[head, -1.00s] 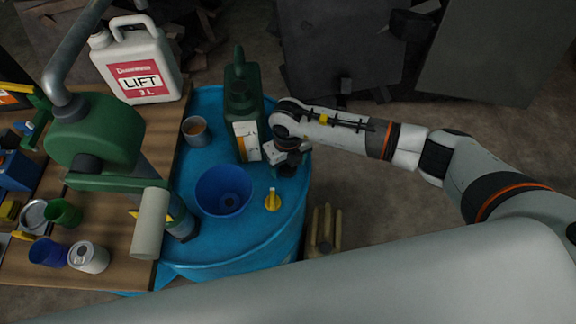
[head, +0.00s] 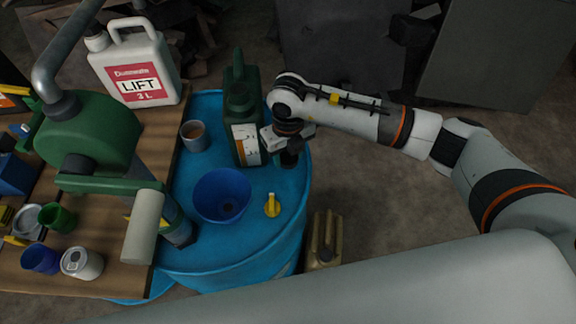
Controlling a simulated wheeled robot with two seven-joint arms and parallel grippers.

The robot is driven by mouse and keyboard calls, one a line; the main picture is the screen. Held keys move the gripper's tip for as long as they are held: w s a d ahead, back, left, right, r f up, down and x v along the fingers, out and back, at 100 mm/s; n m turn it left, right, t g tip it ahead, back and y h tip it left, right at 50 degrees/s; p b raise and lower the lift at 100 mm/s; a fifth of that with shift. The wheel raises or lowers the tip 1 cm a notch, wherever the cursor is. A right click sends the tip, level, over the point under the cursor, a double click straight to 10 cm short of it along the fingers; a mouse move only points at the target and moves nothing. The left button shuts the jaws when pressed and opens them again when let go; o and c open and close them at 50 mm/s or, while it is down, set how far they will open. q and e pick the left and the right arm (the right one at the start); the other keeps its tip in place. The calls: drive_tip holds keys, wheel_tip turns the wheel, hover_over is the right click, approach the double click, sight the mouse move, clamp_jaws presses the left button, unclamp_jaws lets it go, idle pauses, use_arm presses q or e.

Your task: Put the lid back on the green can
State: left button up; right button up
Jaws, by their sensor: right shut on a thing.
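The dark green can (head: 238,110) stands upright on the blue drum, with a white label facing me. Its top is dark, and I cannot make out the opening clearly. My right gripper (head: 286,150) is just right of the can, above the drum top. It is shut on a small dark thing (head: 289,159), which may be the lid; the jaws partly hide it. Whether the gripper touches the can's side I cannot tell. My left gripper is not in view.
The blue drum (head: 262,245) also carries a blue funnel-like bowl (head: 222,196), a grey cup (head: 195,135) and a small yellow piece (head: 272,206). A green pump (head: 95,130), a white LIFT canister (head: 140,65) and several cups crowd the wooden table at left. A tan can (head: 325,243) stands beside the drum.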

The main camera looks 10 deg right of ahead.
sight(288, 157)
drive_tip(key=shift+r+b, duration=0.3)
drive_tip(key=shift+r, duration=1.4)
